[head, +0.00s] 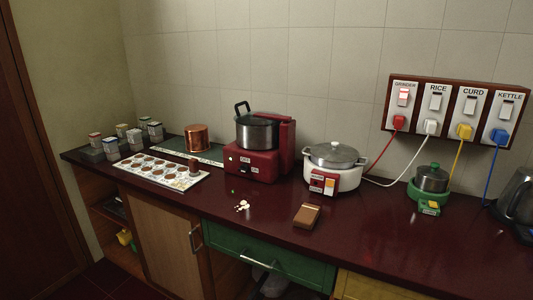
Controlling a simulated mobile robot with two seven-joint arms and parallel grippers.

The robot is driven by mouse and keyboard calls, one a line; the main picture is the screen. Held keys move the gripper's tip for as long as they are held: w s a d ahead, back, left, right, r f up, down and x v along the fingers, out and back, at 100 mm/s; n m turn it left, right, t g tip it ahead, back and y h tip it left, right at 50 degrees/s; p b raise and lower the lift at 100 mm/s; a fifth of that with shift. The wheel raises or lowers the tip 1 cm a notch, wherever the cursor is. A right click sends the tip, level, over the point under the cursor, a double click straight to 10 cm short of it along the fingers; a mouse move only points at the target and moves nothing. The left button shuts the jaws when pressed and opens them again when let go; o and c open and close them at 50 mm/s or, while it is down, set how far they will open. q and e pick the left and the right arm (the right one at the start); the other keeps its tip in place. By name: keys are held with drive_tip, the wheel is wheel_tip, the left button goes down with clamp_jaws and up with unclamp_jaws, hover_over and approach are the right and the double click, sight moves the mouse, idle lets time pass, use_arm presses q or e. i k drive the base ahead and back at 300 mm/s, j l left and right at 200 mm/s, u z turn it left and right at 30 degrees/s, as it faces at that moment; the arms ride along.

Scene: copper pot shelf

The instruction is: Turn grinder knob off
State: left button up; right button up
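The grinder (258,166) is a red tabletop machine on the dark red counter, a little left of the picture's middle. A steel drum (257,133) with a black handle sits on top, beside a red upright at its right. Its front face carries small white labels and a dark spot between them that looks like the knob (245,160). The knob is too small to tell which way it points. On the wall panel, the switch labelled GRINDER (403,97) has a red plug (398,122) below it. Neither of my grippers is in view.
A white cooker (332,168) stands right of the grinder, with a brown box (307,216) and small white pieces (242,206) in front. A copper pot (197,138) and a patterned tray (160,172) lie left. A green appliance (430,186) and kettle (517,200) stand right.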

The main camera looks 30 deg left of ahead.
sight(244, 168)
drive_tip(key=i+j, duration=0.1)
drive_tip(key=j, duration=0.35)
drive_tip(key=i+j+u, duration=0.1)
drive_tip(key=j, duration=0.3)
drive_tip(key=i+j, duration=0.15)
drive_tip(key=j, duration=0.3)
drive_tip(key=i+j+u, duration=0.1)
drive_tip(key=j, duration=0.3)
drive_tip(key=i+j, duration=0.15)
drive_tip(key=j, duration=0.3)
drive_tip(key=i+j+u, duration=0.1)
drive_tip(key=j, duration=0.3)
drive_tip(key=i+j, duration=0.2)
drive_tip(key=j, duration=0.2)
